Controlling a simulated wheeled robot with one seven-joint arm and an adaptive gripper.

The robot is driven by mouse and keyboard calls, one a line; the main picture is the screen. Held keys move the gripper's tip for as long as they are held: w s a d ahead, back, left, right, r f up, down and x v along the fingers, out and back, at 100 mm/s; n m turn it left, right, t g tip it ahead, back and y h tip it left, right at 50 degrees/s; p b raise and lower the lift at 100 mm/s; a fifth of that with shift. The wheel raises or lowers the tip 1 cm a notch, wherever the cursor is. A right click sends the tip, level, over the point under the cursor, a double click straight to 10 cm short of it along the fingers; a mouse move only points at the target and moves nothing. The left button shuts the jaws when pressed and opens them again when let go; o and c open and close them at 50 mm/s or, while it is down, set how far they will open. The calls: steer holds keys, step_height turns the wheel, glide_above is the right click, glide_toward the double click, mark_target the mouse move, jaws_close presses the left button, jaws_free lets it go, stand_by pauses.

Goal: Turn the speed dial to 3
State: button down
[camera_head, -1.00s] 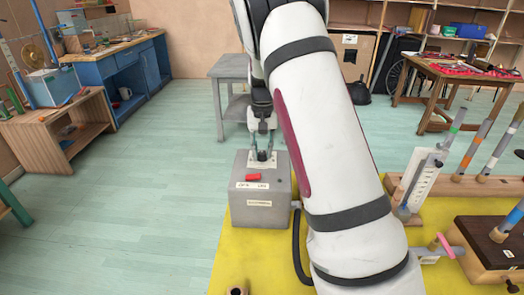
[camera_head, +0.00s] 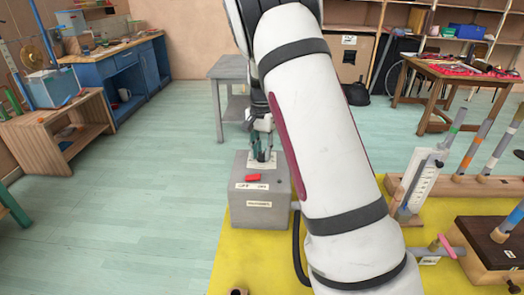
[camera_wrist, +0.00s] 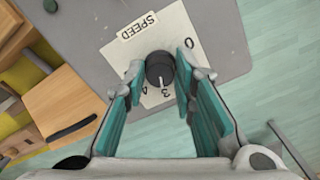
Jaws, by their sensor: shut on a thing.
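The speed dial (camera_wrist: 159,68) is a dark round knob on a white plate marked SPEED (camera_wrist: 136,26). Its white pointer line points at or very close to the 3 in the wrist view; the 4 is just left of it and the 0 is at upper right. My gripper (camera_wrist: 162,68) has its fingers on either side of the dial and is shut on it. The dial sits on top of a grey box (camera_head: 278,218).
A red switch (camera_head: 252,178) with an OFF/ON label is on the box near my gripper. The box stands on a yellow table (camera_head: 240,262). A black cable (camera_head: 296,250) runs from its right side. Tubes on a wooden rack (camera_head: 470,188) stand at right.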

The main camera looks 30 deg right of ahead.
mark_target(262, 153)
stand_by(0.3)
steer(key=c, duration=1.3)
jaws_free()
steer(key=shift+r, duration=6)
